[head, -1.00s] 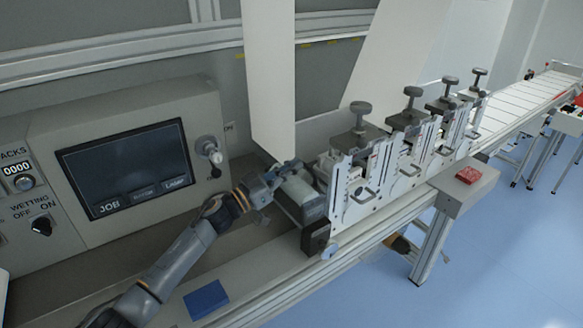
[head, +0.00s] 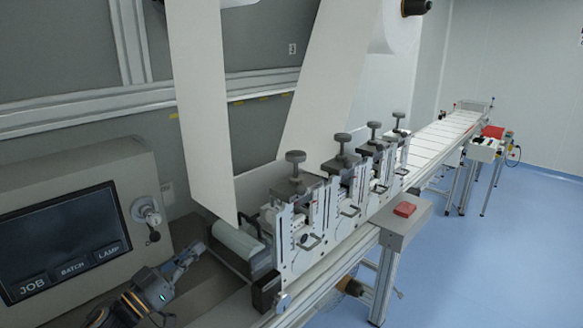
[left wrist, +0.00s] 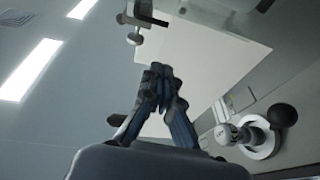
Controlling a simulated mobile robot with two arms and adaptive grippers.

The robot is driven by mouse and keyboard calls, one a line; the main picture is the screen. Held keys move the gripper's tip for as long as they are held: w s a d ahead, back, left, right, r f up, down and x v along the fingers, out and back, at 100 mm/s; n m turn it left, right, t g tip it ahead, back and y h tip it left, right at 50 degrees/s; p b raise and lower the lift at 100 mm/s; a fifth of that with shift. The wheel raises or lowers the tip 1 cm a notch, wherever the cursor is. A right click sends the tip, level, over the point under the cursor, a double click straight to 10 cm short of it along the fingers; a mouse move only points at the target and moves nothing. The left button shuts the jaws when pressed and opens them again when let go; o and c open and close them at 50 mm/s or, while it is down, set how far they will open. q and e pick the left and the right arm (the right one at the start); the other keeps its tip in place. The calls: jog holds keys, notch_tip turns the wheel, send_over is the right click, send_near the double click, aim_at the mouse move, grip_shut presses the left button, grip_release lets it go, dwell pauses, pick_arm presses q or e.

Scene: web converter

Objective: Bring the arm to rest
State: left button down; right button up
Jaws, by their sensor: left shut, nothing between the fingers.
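My left gripper (head: 182,262) is at the lower left of the head view, between the control panel and the roller at the near end of the converter. In the left wrist view its fingers (left wrist: 163,72) meet at the tips, with nothing held. My left arm comes in from the bottom edge and is mostly cut off. The gripper appears apart from the grey-white roller (head: 238,243) to its right. My right gripper shows in neither current view.
The control panel screen (head: 62,240) and a round knob (head: 146,212) are left of the gripper. A white web (head: 200,110) hangs down above the roller. Blue floor lies at right.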

pick_arm(q)
jog(key=s+f+n+g+y, duration=0.1)
jog(key=s+f+n+y, duration=0.1)
jog(key=s+f+y, duration=0.2)
jog(key=s+d+f+n+g+y, duration=0.1)
jog(key=s+f+n+g+y, duration=0.1)
jog(key=s+f, duration=0.3)
jog(key=s+f+n+g+y, duration=0.2)
jog(key=s+f+y, duration=0.2)
jog(key=f, duration=0.5)
jog(key=shift+s+d+n+y, duration=0.3)
jog(key=shift+s+y, duration=0.1)
jog(key=shift+y, duration=0.4)
jog(key=s+d+f+m+g, duration=0.1)
jog(key=s+d+f+g, duration=0.15)
jog(key=s, duration=0.45)
jog(key=s+d+f+m+g, duration=0.1)
jog(key=s+f+g, duration=0.1)
jog(key=s+g, duration=0.35)
jog(key=s+d+f+g, duration=0.1)
jog(key=s+f, duration=0.1)
jog(key=s, duration=0.7)
notch_tip(320, 180, down, 25)
jog(key=g+b, duration=0.1)
jog(key=s+a+f+g, duration=0.1)
jog(key=s+a+f, duration=0.2)
jog(key=s+f, duration=1.4)
jog(key=shift+s+f+m+g+h+b, duration=0.3)
jog(key=shift+s+f+m+b, duration=0.15)
jog(key=shift+f, duration=0.4)
